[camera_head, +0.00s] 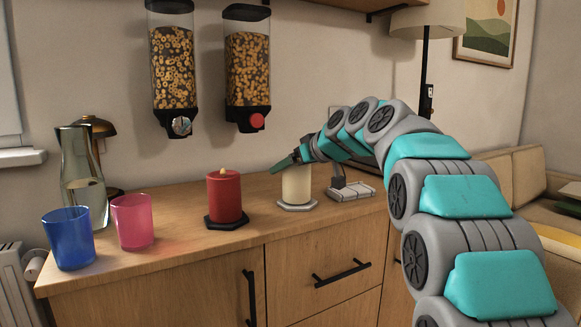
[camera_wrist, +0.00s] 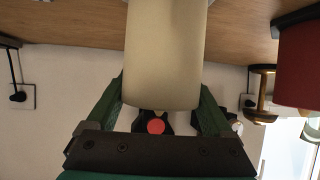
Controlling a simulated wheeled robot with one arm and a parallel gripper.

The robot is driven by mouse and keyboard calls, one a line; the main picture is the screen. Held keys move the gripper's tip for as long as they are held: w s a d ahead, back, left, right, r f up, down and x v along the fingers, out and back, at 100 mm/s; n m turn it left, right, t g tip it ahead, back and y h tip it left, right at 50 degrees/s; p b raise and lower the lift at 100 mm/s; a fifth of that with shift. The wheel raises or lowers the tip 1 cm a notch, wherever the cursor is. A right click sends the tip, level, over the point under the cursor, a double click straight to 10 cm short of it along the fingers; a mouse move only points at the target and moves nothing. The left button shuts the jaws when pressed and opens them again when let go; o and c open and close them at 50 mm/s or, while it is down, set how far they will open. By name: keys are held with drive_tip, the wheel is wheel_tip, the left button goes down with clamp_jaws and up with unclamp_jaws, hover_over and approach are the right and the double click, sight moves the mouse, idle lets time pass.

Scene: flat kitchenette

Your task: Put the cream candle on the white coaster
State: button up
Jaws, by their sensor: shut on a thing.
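The cream candle (camera_head: 297,189) is upright over the white coaster (camera_head: 297,206) on the wooden counter. Its base looks on or very close to the coaster; I cannot tell whether they touch. My gripper (camera_head: 291,162) is at the candle's top, reaching in from the right. In the wrist view, both green fingers of my gripper (camera_wrist: 161,82) are on either side of the cream candle (camera_wrist: 165,50), shut on it. The coaster does not show clearly in the wrist view.
A red candle (camera_head: 224,196) on a dark coaster (camera_head: 227,223) stands left. Further left are a pink cup (camera_head: 132,221), a blue cup (camera_head: 69,238) and a glass carafe (camera_head: 78,168). A grey object (camera_head: 351,191) lies close right. Cereal dispensers (camera_head: 247,60) hang above.

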drive_tip(key=shift+f, duration=0.15)
drive_tip(key=o, duration=1.5)
drive_tip(key=shift+r, duration=0.2)
drive_tip(key=b+v, duration=0.1)
drive_tip(key=v, duration=1.1)
drive_tip(key=shift+f, duration=0.1)
drive_tip(key=shift+s, duration=0.1)
